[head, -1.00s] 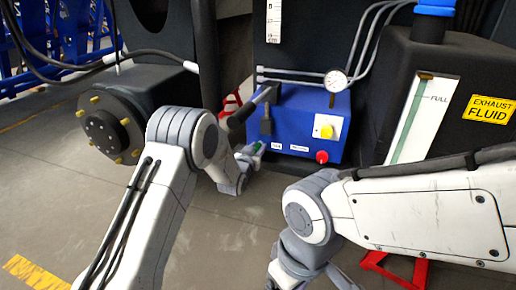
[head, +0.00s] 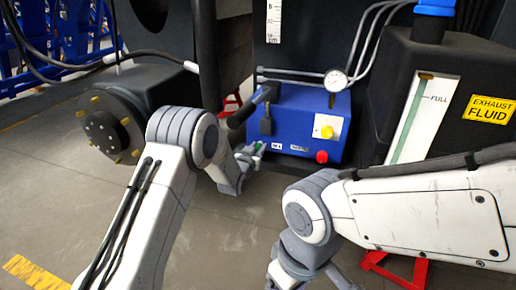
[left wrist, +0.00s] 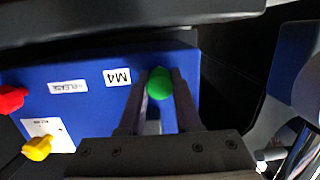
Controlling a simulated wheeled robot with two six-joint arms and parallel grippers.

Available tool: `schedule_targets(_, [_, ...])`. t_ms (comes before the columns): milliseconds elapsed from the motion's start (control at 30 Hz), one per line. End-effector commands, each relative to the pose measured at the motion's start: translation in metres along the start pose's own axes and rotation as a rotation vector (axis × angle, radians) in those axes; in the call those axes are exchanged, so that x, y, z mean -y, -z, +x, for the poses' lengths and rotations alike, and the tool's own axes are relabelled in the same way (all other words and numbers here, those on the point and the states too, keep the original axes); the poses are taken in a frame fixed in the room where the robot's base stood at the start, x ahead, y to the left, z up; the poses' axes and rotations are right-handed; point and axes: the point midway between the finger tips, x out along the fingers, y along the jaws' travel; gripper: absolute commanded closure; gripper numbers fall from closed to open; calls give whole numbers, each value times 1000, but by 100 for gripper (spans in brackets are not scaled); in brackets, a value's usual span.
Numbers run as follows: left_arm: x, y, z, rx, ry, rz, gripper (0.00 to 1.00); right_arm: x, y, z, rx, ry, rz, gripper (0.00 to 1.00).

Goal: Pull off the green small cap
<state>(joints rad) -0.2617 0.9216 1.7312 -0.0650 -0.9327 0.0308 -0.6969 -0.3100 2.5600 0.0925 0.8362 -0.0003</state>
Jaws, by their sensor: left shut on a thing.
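The green small cap (left wrist: 159,84) sits between the two dark fingers of my left gripper (left wrist: 157,92) in the left wrist view. The gripper is shut on it. The cap is in front of the blue box (left wrist: 95,100), beside its M4 label (left wrist: 117,77). In the head view the cap (head: 259,147) is a small green spot at the box's lower left front. I cannot tell whether it touches the box. My right gripper (head: 308,272) is low in the head view, partly cut off by the bottom edge, and its fingers do not show clearly.
The box carries a yellow knob (head: 327,131), a red knob (head: 321,157) and a black lever (head: 266,121). A pressure gauge (head: 335,80) stands above it. A black exhaust fluid tank (head: 455,60) is at right. The grey floor (head: 60,180) is open at left.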

Motion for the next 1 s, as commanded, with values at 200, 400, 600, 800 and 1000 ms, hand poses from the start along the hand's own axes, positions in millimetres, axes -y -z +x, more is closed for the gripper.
schedule_targets(200, [0, 0, 0, 0, 0, 0, 100, 0, 0, 0, 0, 0, 0, 24])
schedule_targets(400, [0, 0, 0, 0, 0, 0, 100, 0, 0, 0, 0, 0, 0, 24])
schedule_targets(600, [0, 0, -4, 0, 0, 0, 100, 0, 0, -1, 0, 0, 0, 24])
schedule_targets(800, [0, -2, -14, 0, 0, 0, 100, 0, 0, -3, 0, 0, 0, 24])
schedule_targets(1000, [0, -3, -24, 0, 1, 0, 100, 0, 0, -4, 0, 0, 0, 24])
